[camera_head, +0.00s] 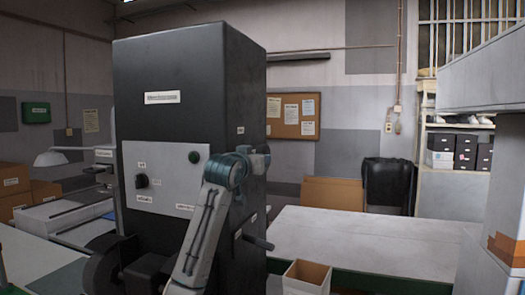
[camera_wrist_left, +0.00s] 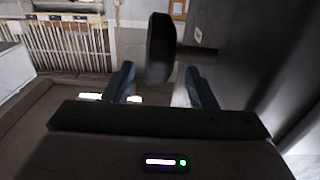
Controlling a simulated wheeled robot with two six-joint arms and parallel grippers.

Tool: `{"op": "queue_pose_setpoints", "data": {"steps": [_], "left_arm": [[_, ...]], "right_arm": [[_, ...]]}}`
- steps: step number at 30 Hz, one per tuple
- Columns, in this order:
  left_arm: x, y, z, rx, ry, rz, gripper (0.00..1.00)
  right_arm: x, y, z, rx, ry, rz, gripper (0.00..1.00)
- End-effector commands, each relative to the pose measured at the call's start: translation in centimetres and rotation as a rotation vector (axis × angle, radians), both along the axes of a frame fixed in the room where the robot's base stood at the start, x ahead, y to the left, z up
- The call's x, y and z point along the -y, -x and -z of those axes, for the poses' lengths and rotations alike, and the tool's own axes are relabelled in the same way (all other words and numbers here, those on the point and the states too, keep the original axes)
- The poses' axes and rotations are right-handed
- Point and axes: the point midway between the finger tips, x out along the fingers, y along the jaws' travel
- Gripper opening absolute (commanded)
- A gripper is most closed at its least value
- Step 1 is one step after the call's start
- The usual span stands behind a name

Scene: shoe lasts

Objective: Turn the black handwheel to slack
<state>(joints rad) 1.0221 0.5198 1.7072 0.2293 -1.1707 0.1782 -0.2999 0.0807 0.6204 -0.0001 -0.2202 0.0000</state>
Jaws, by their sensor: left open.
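The black handwheel (camera_wrist_left: 160,48) shows edge-on in the left wrist view, on a short dark shaft (camera_wrist_left: 197,51) that runs right to a dark surface. My left gripper (camera_wrist_left: 158,88) is open. Its two fingers stand apart on either side of the wheel's near end, with gaps visible at both sides. In the head view, a grey arm with a teal joint, which appears to be mine, rises in front of the black cabinet (camera_head: 190,90). I cannot make out the left fingertips or the handwheel there. My right gripper is not in view.
The cabinet front has a pale panel (camera_head: 172,200) with a black knob (camera_head: 141,181). A dark rod (camera_head: 258,242) sticks out low on its right side. A pale table (camera_head: 370,245) lies to the right, with an open box (camera_head: 306,277) near its front edge.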

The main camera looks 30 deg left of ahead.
Motion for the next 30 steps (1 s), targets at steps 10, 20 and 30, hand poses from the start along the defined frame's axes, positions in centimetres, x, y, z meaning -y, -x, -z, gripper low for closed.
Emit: {"op": "queue_pose_setpoints", "data": {"steps": [10, 20, 30], "left_arm": [[-1.3, -5.3, -0.2, -0.003, 0.002, 0.0, 0.51], [-1.4, -6.0, 0.1, -0.001, -0.001, 0.0, 0.51], [-1.4, -6.0, 0.1, -0.001, 0.0, 0.0, 0.06]], "right_arm": [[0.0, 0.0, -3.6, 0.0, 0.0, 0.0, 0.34], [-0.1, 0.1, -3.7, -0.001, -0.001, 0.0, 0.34], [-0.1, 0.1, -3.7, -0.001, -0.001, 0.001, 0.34]]}}
